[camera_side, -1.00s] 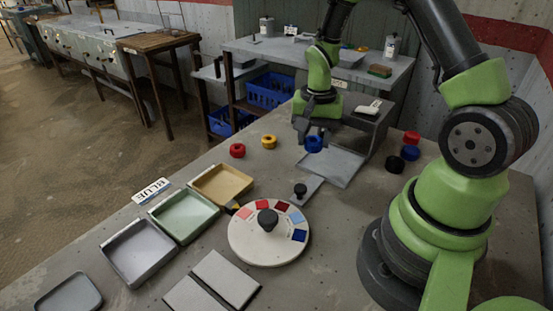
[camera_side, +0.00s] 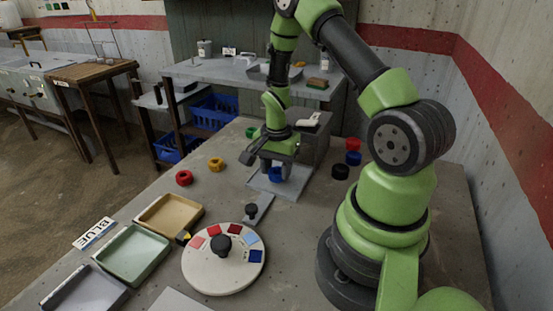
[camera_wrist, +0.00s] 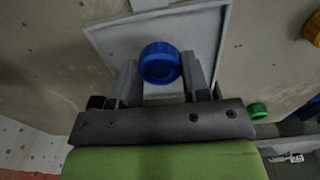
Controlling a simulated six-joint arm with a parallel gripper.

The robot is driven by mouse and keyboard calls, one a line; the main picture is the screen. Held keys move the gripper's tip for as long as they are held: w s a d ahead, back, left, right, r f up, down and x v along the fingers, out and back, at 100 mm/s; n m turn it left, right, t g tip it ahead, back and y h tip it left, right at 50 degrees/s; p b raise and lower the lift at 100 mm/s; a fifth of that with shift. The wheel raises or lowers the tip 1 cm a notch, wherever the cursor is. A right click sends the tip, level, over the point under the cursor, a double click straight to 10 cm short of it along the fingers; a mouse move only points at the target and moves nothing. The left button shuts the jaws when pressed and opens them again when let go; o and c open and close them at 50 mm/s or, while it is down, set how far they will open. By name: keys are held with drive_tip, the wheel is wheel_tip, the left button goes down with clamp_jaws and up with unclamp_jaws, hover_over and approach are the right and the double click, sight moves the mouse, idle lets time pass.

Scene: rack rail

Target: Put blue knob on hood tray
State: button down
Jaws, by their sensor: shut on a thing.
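The blue knob (camera_side: 275,174) is between the fingers of my gripper (camera_side: 272,168), which is shut on it. In the wrist view the knob (camera_wrist: 160,62) shows round and ribbed between both fingertips of my gripper (camera_wrist: 160,80). A flat grey tray (camera_side: 289,190) lies in front of the grey hood block (camera_side: 312,145). The knob is over this tray, and the tray's pale raised rim (camera_wrist: 222,35) also shows in the wrist view. I cannot tell whether the knob touches the tray.
Red (camera_side: 184,178), yellow (camera_side: 215,164) and green (camera_side: 251,132) knobs stand left of the tray. Red (camera_side: 353,144), blue (camera_side: 353,158) and black (camera_side: 340,172) ones stand right. A round colour dial (camera_side: 205,270), a BLUE sign (camera_side: 94,233) and shallow trays are nearer the camera.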

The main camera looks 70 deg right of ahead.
drive_tip(key=shift+f, duration=0.35)
drive_tip(key=shift+f, duration=0.2)
idle(0.4)
drive_tip(key=c, duration=0.5)
unclamp_jaws()
drive_tip(key=shift+r, duration=0.1)
drive_tip(key=shift+r, duration=3.9)
